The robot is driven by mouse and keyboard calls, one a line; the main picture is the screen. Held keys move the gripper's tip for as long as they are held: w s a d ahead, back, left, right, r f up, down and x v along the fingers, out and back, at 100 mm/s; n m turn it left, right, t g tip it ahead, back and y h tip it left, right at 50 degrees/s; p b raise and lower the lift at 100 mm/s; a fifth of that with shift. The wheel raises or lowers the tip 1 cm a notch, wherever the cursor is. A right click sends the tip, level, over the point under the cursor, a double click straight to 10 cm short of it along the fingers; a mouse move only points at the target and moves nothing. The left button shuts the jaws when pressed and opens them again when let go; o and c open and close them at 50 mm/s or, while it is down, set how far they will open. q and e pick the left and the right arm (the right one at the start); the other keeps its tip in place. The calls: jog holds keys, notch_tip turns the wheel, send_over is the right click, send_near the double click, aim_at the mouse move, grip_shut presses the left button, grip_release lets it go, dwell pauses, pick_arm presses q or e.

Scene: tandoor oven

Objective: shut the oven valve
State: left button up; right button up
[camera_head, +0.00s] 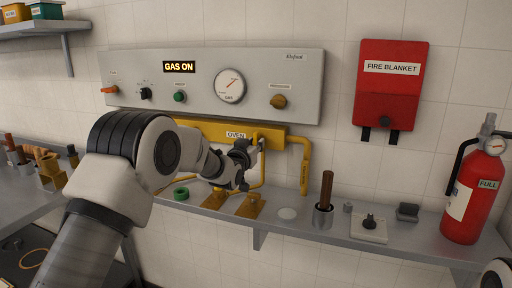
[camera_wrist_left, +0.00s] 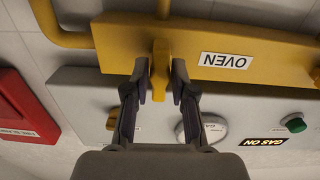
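The oven valve is a yellow lever handle (camera_wrist_left: 161,72) on a yellow bar (camera_wrist_left: 118,43) labelled OVEN in the left wrist view, which is upside down. My left gripper (camera_wrist_left: 159,76) is open, with its two dark fingertips on either side of the handle. Narrow gaps seem to show beside the handle; contact is unclear. In the head view my left gripper (camera_head: 252,152) is at the right part of the yellow bar (camera_head: 212,131) and hides most of the handle. The panel display (camera_head: 179,67) reads GAS ON. My right gripper is out of view.
A grey control panel (camera_head: 130,65) with knobs and a gauge (camera_head: 230,85) is above the bar. Yellow pipes (camera_head: 304,165) run down to a shelf (camera_head: 336,229) holding a cup (camera_head: 323,217) and small items. A red fire blanket box (camera_head: 391,85) and extinguisher (camera_head: 472,195) are at right.

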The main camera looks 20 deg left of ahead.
pick_arm(q)
jog(key=s+b, duration=0.3)
jog(key=s, duration=0.4)
jog(key=shift+a, duration=0.15)
dwell(0.3)
